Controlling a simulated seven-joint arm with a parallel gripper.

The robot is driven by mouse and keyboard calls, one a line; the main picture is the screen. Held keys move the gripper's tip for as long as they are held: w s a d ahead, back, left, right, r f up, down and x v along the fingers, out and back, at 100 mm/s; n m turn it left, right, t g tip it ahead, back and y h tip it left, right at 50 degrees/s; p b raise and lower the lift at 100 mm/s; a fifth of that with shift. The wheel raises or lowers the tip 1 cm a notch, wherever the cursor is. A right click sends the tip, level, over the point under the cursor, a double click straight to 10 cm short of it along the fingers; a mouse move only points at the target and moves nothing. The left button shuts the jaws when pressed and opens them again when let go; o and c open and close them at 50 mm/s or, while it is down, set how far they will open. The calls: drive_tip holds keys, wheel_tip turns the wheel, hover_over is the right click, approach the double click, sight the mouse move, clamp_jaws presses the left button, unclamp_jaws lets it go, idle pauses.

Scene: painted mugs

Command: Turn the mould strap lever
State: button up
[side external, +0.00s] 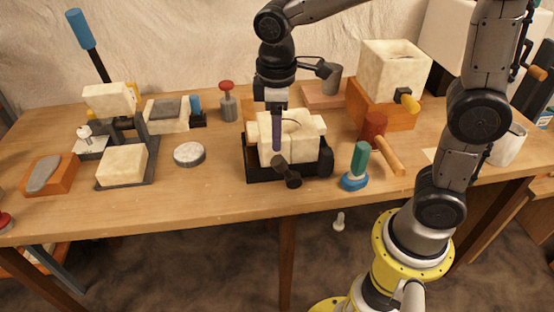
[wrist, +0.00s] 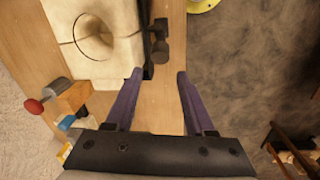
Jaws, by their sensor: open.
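The cream mould (side external: 305,130) sits in a black cradle (side external: 252,168) on the middle of the table. In the wrist view the mould (wrist: 75,12) has a round hole in its top. A dark lever with a cylindrical end (side external: 288,177) sticks out at the cradle's front; the lever also shows in the wrist view (wrist: 161,48) beside the mould's edge. My gripper (side external: 277,150) is over the mould's front side. In the wrist view its two purple fingers (wrist: 160,73) are spread with nothing between them, their tips just short of the lever. Whether the left finger touches the strap is unclear.
A green-handled tool on a blue base (side external: 356,167) and a red mallet (side external: 383,145) stand close to the right. A round pale disc (side external: 189,154) lies to the left. The table's front edge (side external: 225,214) is near, with clear wood before the cradle.

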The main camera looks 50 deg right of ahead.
sight(277, 155)
drive_tip(key=f, duration=0.6)
drive_tip(key=d+f, duration=0.1)
drive_tip(key=f, duration=0.2)
drive_tip(key=shift+w+f, duration=0.25)
drive_tip(key=shift+a, duration=0.1)
clamp_jaws()
drive_tip(key=shift+r, duration=0.1)
idle(0.8)
